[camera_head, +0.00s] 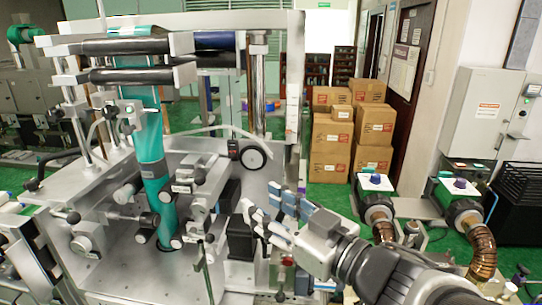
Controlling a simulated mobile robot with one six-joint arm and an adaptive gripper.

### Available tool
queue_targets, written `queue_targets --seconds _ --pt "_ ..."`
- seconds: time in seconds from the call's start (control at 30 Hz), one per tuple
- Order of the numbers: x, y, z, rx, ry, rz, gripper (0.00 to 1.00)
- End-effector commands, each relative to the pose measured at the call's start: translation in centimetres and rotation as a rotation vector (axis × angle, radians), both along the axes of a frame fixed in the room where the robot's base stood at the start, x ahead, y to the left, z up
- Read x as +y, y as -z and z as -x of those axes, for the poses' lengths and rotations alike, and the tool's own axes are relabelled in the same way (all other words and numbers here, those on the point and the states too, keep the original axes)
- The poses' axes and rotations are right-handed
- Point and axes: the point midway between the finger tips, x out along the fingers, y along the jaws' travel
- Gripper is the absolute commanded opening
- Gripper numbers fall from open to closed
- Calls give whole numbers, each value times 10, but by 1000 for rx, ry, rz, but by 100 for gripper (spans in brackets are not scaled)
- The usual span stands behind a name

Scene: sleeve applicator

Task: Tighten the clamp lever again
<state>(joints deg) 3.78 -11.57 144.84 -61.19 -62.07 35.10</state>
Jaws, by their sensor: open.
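The sleeve applicator (268,62) is a silver metal machine with a teal sleeve web (150,146) running down its middle. Several small levers with dark knobs show on it, including one at the upper left (110,113) and one low at the centre (209,238). I cannot tell which of them is the clamp lever, or whether it is tight. My gripper (262,202) is open and empty, in front of the machine's right side, with its fingers pointing left. It hides part of the machine's lower right area.
A round black-rimmed dial (253,157) sits on the machine's plate behind my gripper. Brown cartons (330,140) are stacked on the green floor behind. Two units with amber hoses (482,250) stand at the right, near my arm. A grey cabinet (486,112) is on the right wall.

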Motion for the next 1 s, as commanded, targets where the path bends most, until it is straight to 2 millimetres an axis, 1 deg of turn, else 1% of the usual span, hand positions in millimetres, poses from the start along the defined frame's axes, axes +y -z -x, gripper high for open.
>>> queue_targets --seconds 0.03,0.07,0.17,0.27,0.4,0.53,1.0 --pt "7 2 11 17 -38 -22 41" --pt "10 3 15 24 -55 -29 41" --pt "17 3 19 37 -82 -45 41" --pt "24 0 14 38 -85 -47 41" --pt "40 0 1 43 -85 -45 41" --pt "47 -3 -6 40 -85 -47 41" --pt "76 -2 -29 39 -81 -46 41"
